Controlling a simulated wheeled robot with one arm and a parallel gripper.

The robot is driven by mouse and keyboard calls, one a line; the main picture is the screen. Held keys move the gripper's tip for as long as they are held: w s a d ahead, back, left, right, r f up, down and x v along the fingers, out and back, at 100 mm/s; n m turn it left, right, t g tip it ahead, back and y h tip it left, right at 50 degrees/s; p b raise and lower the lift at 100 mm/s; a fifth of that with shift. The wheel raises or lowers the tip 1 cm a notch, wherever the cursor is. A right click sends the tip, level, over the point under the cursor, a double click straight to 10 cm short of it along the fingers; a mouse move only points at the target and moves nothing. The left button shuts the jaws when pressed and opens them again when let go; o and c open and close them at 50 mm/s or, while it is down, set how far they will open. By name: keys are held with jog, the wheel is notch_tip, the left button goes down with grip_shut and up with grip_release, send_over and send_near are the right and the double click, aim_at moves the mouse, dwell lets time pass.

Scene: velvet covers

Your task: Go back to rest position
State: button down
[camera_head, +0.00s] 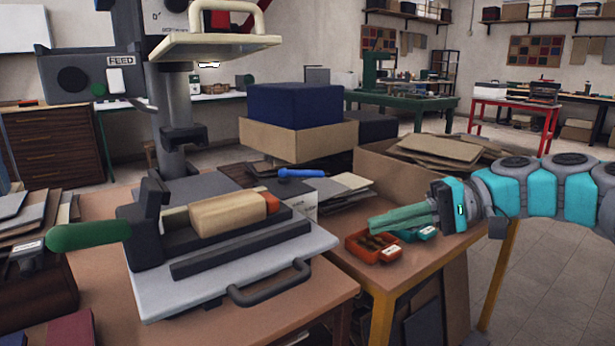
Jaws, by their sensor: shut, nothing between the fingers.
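My gripper (388,219) is at the end of my teal and grey arm, which reaches in from the right edge. Its green fingers point left and are closed together with nothing between them. They hang above the small orange bin (372,246) on the right-hand table; whether they touch it I cannot tell.
The orange bin and a teal bin (413,233) sit at the right table's edge. A press with a cream top plate (215,45) and a green-handled clamp (88,235) stand left. A blue box (295,106) and cardboard sheets (440,150) lie behind. Floor (555,285) is clear lower right.

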jog(key=s+a+f+n+g+h, duration=0.1)
jog(key=s+a+f+h, duration=0.35)
jog(key=s+f, duration=0.2)
jog(key=s+a+f+g+h, duration=0.1)
jog(key=s+a+f+h, duration=0.2)
jog(key=s+a+f, duration=0.3)
jog(key=s+d+f+h, duration=0.7)
jog(key=s+d+f, duration=0.6)
jog(key=f, duration=0.1)
jog(key=shift+s+m+t, duration=0.4)
jog(key=shift+h, duration=0.25)
dwell(0.6)
